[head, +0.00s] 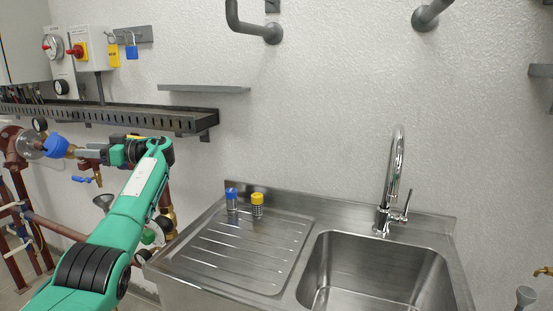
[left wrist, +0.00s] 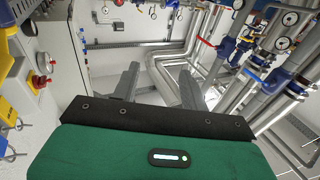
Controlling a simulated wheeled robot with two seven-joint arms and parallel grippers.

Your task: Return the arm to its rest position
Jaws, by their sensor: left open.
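My left arm (head: 130,205), green with black joints, reaches up from the lower left in the head view and bends left at the wrist. My left gripper (head: 80,154) points left toward the red pipework, close in the picture to a blue part (head: 55,146); whether they touch I cannot tell. In the left wrist view the two grey fingers (left wrist: 158,85) stand apart with nothing between them. My right gripper is in neither view.
A slotted cable tray (head: 180,119) runs along the wall just above my left wrist. A switch box (head: 85,50) hangs above it. A steel sink (head: 375,270) with a tap (head: 395,180) and two small containers (head: 257,204) stands to the right.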

